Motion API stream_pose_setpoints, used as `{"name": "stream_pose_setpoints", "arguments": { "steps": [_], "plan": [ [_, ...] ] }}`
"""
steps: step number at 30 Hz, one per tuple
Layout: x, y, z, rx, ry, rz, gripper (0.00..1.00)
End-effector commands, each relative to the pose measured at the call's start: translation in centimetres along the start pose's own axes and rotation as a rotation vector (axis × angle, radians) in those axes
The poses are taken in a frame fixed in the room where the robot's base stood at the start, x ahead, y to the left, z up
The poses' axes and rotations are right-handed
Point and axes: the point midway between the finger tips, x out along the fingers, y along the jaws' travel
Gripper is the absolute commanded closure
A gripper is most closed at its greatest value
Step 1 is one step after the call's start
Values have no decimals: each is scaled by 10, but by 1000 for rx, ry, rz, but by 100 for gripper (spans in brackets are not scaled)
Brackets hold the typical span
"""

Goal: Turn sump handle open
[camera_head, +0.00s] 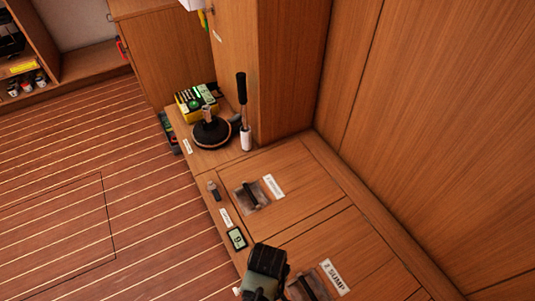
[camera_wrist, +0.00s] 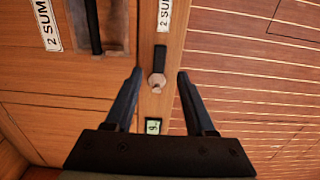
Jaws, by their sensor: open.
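My gripper (camera_wrist: 159,77) is open and empty in the wrist view. Between its fingertips is a small valve on the narrow wooden ledge: a short dark lever (camera_wrist: 160,58) with a pale hexagonal hub (camera_wrist: 157,82). The jaws stand either side of the hub, apart from it. A white "2 SUM..." label (camera_wrist: 165,14), partly cut off, is just beyond the lever. In the head view my gripper (camera_head: 266,270) is over the lower middle and hides this valve. The nearby hatch has a "SUMP" label (camera_head: 334,277) and a dark bar (camera_head: 308,287) in a recess.
In the wrist view, a small green display (camera_wrist: 153,126) lies nearer the palm. The head view shows another hatch with a recessed handle (camera_head: 250,195), a dark lever (camera_head: 214,190), and a green-screened gauge (camera_head: 236,238). A tall wooden wall is on the right; striped floor (camera_head: 60,180) is clear.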

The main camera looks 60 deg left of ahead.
Motion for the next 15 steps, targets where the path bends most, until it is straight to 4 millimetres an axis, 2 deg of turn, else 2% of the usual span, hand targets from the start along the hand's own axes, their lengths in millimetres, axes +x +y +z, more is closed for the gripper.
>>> {"name": "stream_pose_setpoints", "arguments": {
  "steps": [1,6,15],
  "plan": [
    [14,0,0,-1,-1,-1,45],
    [38,0,-1,0,1,0,45],
    [49,1,-1,1,2,2,45]
  ]
}}
